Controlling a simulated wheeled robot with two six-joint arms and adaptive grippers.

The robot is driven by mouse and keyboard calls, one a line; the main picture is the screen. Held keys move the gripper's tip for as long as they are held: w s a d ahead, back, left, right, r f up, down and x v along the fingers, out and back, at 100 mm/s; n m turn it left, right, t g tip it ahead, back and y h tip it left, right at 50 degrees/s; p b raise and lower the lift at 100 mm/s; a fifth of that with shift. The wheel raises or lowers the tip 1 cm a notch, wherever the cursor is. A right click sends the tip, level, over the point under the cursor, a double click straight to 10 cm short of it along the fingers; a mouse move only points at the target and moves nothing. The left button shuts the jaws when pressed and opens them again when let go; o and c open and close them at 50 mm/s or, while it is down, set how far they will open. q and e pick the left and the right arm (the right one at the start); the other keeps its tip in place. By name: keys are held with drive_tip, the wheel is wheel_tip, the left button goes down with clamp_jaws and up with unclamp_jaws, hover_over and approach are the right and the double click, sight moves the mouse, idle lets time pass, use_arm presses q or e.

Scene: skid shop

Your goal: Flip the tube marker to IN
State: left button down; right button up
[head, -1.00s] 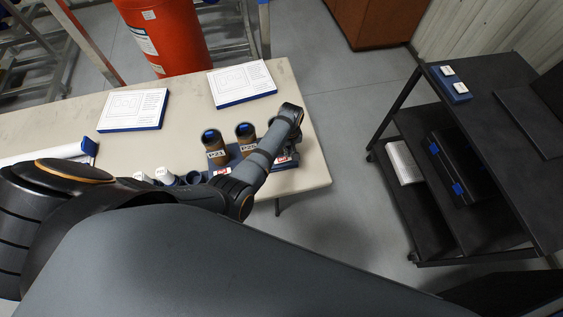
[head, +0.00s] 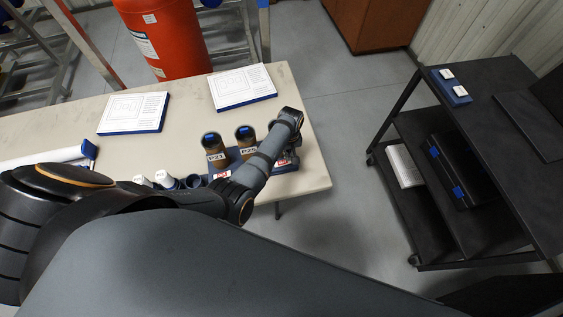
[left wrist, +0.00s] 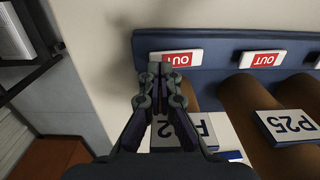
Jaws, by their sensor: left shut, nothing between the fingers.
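The rack (head: 222,177) is a blue block at the table's front right, holding brown tubes. Labels P21 (head: 216,157) and P25 (head: 247,152) show; my left arm hides the tube at the right end. In the left wrist view the rack (left wrist: 225,45) carries red-and-white markers, upside down. The marker (left wrist: 184,58) at my gripper reads OUT; the middle marker (left wrist: 265,59) also reads OUT. My left gripper (left wrist: 158,68) is shut and empty, its tips overlapping the white left end of the nearest marker; contact is unclear. My right gripper is out of view.
P25's label (left wrist: 290,126) lies beside the tube label partly hidden by my fingers. White-capped tubes (head: 166,179) stand left of the rack. A dark cart (head: 440,110) stands right, across open floor.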

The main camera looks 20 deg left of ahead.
use_arm(q)
drive_tip(key=shift+s+f, duration=0.1)
drive_tip(key=shift+f, duration=0.15)
idle(0.6)
drive_tip(key=shift+r, duration=0.1)
wheel_tip(320, 180, up, 5)
drive_tip(key=p, duration=0.5)
drive_tip(key=shift+r+p, duration=0.55)
drive_tip(key=shift+r, duration=0.35)
